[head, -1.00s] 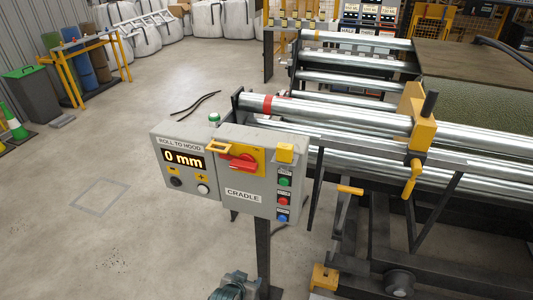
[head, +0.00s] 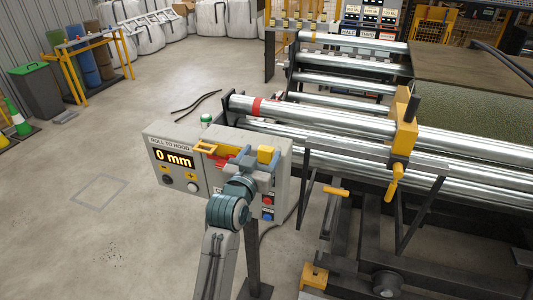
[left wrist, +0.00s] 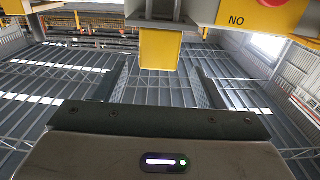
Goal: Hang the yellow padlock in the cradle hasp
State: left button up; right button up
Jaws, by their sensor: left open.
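The yellow padlock (head: 268,154) is a small yellow block at the upper right front of the grey cradle box. The red switch (head: 219,161) is mostly covered by my left gripper; the yellow hasp loop (head: 205,147) sticks out at its upper left. My left gripper (head: 257,163) is open in front of the box, close to the padlock; I cannot tell whether its jaws are around it. In the left wrist view, a yellow block (left wrist: 158,50), apparently the padlock, is straight ahead, with a yellow "ON" switch plate (left wrist: 238,18) upside down beside it. My right gripper is out of view.
The grey box (head: 180,143) has a lit "0 mm" display, knobs and coloured buttons, partly hidden by my arm. Steel rollers (head: 330,120) and a yellow clamp (head: 404,125) stand to the right. Open concrete floor (head: 100,235) lies to the left.

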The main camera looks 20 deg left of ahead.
aim_at(267, 146)
pick_arm(q)
jog(key=shift+w+r+p, duration=0.1)
jog(key=shift+w+p, duration=0.3)
jog(key=shift+w, duration=0.2)
jog(key=w+p, duration=0.2)
jog(key=w, duration=0.1)
jog(key=shift+w+d, duration=0.2)
jog(key=shift+w+f, duration=0.25)
jog(key=shift+w, duration=0.25)
jog(key=shift+s, duration=0.1)
jog(key=c, duration=1.1)
